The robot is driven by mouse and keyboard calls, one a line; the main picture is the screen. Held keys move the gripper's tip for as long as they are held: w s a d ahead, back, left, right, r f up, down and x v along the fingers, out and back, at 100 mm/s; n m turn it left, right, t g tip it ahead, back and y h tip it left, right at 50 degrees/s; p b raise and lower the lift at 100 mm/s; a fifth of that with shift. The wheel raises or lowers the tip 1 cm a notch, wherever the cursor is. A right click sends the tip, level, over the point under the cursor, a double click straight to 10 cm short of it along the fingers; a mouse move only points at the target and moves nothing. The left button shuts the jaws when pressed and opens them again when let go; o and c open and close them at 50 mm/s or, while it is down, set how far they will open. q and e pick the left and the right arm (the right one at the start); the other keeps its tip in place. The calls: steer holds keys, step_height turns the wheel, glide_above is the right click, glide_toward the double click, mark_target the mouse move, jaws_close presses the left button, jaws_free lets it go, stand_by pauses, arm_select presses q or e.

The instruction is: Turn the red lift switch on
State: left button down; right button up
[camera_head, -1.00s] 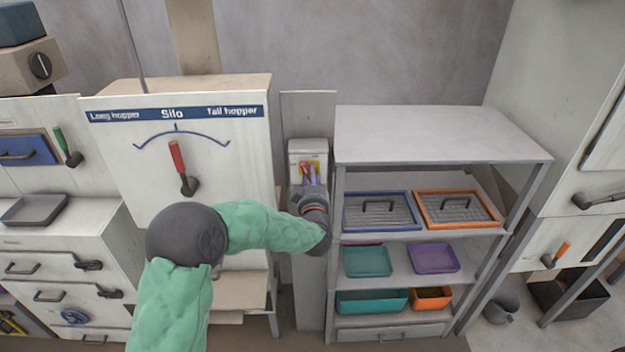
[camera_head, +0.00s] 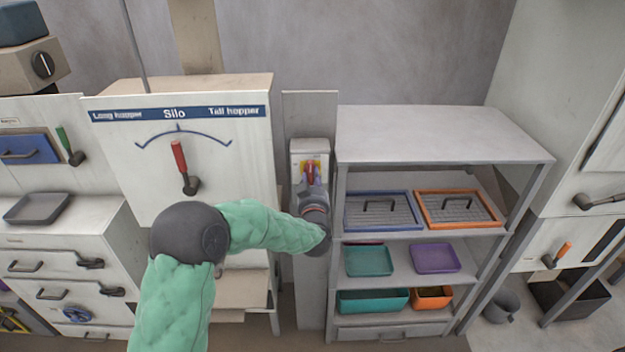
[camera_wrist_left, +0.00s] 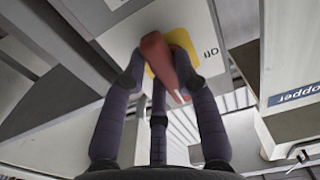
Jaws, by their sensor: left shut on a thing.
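The red lift switch is a red lever (camera_wrist_left: 156,56) on a yellow plate (camera_wrist_left: 181,41) in the left wrist view. The plate sits on a pale box (camera_head: 309,146) on a narrow post between the silo panel and the shelf. In the head view my left gripper (camera_head: 311,178) reaches up to the box and partly hides the lever. My right gripper is not in view.
Left of the post stands the silo panel (camera_head: 240,150) with a red-handled lever (camera_head: 180,160). Right of it stands a grey shelf (camera_head: 430,130) with trays (camera_head: 436,258) and bins, close to my left forearm. A cabinet with an orange-handled lever (camera_head: 563,251) is at far right.

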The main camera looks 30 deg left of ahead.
arm_select(q)
steer(key=shift+f, duration=0.1)
steer(key=c, duration=0.9)
jaws_free()
steer(key=shift+c, duration=0.2)
steer(key=shift+s+d, duration=0.1)
steer(key=v, duration=1.1)
steer(key=shift+s+d, duration=0.25)
steer(key=shift+s, duration=0.1)
steer(key=shift+f, duration=0.1)
